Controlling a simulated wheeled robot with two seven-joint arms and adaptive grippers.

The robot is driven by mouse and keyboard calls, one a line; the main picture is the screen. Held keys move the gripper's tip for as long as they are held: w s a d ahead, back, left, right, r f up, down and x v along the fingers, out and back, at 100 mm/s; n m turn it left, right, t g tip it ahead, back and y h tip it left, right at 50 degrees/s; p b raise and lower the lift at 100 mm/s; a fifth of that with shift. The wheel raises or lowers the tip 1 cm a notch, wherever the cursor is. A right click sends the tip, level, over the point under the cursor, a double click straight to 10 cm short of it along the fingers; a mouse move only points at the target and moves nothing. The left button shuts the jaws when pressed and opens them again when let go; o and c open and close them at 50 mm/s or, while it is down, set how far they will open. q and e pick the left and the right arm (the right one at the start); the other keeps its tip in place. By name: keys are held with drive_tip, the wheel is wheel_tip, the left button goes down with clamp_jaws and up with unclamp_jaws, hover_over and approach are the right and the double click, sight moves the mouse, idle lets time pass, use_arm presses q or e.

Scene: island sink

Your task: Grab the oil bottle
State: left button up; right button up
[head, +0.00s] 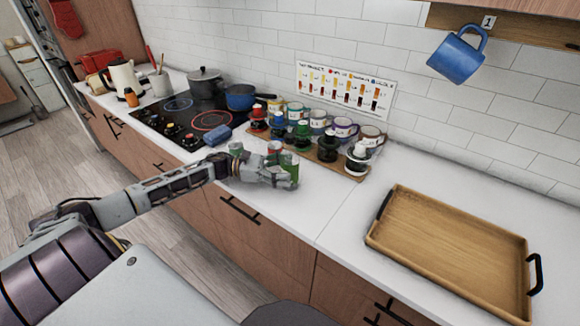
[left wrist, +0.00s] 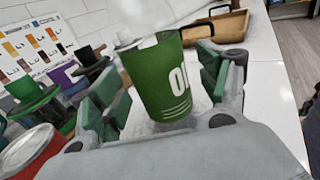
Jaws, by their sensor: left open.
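The green oil bottle (left wrist: 163,85), with white letters starting "OI", stands between the fingers of my left gripper (left wrist: 160,88) in the left wrist view. The green pads flank it, with a visible gap at least on the left side; its top is pale and blurred. In the head view the bottle (head: 291,163) shows as a small green shape at the fingertips on the white counter, partly hidden by my left gripper (head: 272,174). The left gripper is open around the bottle. My right gripper is not in view.
A red can (left wrist: 32,150) stands close beside the left finger. A blue sponge-like block (head: 218,134) and a cooktop (head: 190,120) lie left. A wooden tray (head: 450,250) lies right, with clear counter before it.

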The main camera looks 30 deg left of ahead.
sight(290, 144)
use_arm(q)
drive_tip(key=shift+x, duration=0.8)
drive_tip(key=c, duration=1.5)
drive_tip(key=shift+o, duration=0.2)
drive_tip(key=shift+r, duration=0.1)
drive_tip(key=shift+r, duration=5)
drive_tip(key=shift+f, duration=0.15)
